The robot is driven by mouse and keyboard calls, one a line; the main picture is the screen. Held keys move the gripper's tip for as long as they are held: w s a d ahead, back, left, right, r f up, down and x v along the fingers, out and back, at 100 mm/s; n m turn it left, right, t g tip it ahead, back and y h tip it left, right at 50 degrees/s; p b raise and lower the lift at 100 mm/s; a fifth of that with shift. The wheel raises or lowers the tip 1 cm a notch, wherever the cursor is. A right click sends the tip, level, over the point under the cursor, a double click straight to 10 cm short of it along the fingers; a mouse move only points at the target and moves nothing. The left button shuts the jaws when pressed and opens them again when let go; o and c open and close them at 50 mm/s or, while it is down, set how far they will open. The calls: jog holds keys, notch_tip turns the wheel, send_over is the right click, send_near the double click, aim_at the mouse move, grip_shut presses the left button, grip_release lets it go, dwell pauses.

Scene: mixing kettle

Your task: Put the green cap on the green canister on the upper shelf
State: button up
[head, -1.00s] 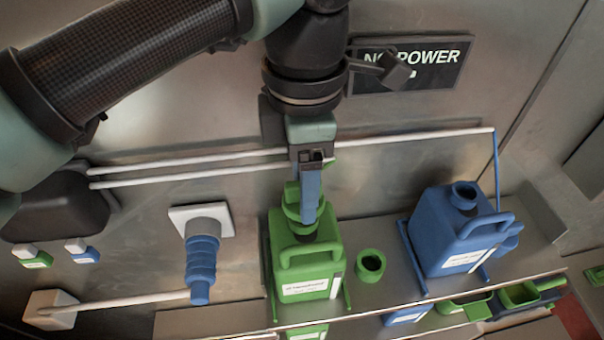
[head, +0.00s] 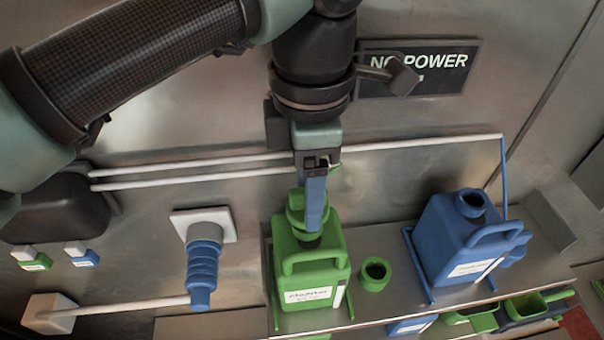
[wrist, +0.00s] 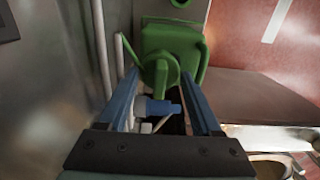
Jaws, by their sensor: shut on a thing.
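The green canister (head: 333,259) stands upright on the upper shelf, with a white label on its front. My gripper (head: 313,222) points down over the canister's top and is shut on the green cap (head: 296,199). The cap is at the canister's dark mouth, partly hidden by a blue finger. I cannot tell whether it is seated or just above the mouth. In the wrist view the cap (wrist: 160,72) shows between the blue fingertips, with the green canister (wrist: 172,38) beyond it.
A small open green ring-shaped piece (head: 375,274) stands on the shelf right of the canister. A blue canister (head: 460,240) stands further right. A blue ribbed handle (head: 202,270) sticks out from the wall at left. White rods (head: 200,178) run along the wall behind my gripper.

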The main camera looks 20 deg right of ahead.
jog(key=shift+f+b, duration=0.7)
jog(key=shift+f, duration=0.1)
jog(key=shift+f, duration=0.15)
dwell(0.3)
jog(key=o, duration=1.4)
jog(key=shift+r+p, duration=2)
jog(key=shift+r, duration=1.55)
